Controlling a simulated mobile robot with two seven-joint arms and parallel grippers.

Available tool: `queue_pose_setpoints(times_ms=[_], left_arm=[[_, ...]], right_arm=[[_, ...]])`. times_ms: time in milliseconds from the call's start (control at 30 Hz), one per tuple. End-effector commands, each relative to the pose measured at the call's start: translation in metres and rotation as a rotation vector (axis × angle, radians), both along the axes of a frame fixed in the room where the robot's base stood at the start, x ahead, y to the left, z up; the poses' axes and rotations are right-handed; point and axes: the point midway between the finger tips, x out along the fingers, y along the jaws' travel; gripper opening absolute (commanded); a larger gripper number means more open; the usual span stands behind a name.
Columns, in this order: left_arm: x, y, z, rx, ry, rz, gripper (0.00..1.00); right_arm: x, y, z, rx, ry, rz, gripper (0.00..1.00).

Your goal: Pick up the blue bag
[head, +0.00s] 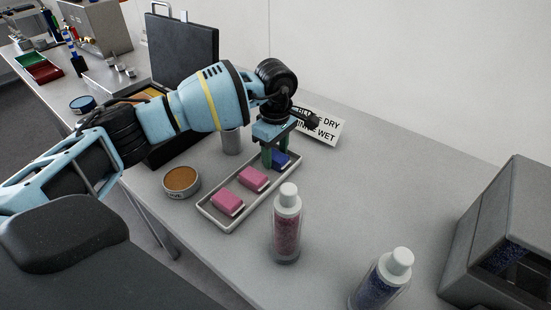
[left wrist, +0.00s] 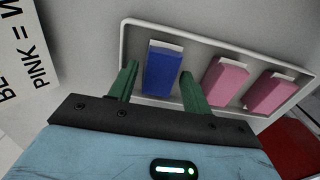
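The blue bag (left wrist: 163,68) lies in a light tray (head: 213,213), at the end of a row with two pink bags (head: 253,178). In the head view the blue bag (head: 281,160) is partly hidden by my left gripper (head: 275,158). In the left wrist view my left gripper (left wrist: 157,82) is open, with one green finger on each side of the blue bag. Gaps show between the fingers and the bag. My right gripper is in neither view.
A round tin (head: 181,181) stands left of the tray. A bottle with pink contents (head: 287,225) and a bottle with blue contents (head: 381,280) stand in front and right. A grey box (head: 505,235) is at right.

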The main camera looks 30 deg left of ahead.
Motion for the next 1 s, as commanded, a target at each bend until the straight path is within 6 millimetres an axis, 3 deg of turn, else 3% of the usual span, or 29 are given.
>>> queue_pose_setpoints(times_ms=[33, 267, 633, 867, 1000], left_arm=[[0.000, 0.000, 0.000, 0.000, 0.000, 0.000, 0.43], [0.000, 0.000, 0.000, 0.000, 0.000, 0.000, 0.15], [0.000, 0.000, 0.007, -0.001, -0.002, 0.000, 0.15], [0.001, 0.000, 0.034, -0.001, -0.003, 0.001, 0.15], [-0.020, 0.009, 0.037, 0.001, 0.000, 0.000, 0.15]], right_arm=[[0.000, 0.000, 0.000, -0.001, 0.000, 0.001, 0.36], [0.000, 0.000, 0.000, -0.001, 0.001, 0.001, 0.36], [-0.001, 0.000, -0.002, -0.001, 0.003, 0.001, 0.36], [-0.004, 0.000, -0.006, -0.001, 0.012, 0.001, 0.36], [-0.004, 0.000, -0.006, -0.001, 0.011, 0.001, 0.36]])
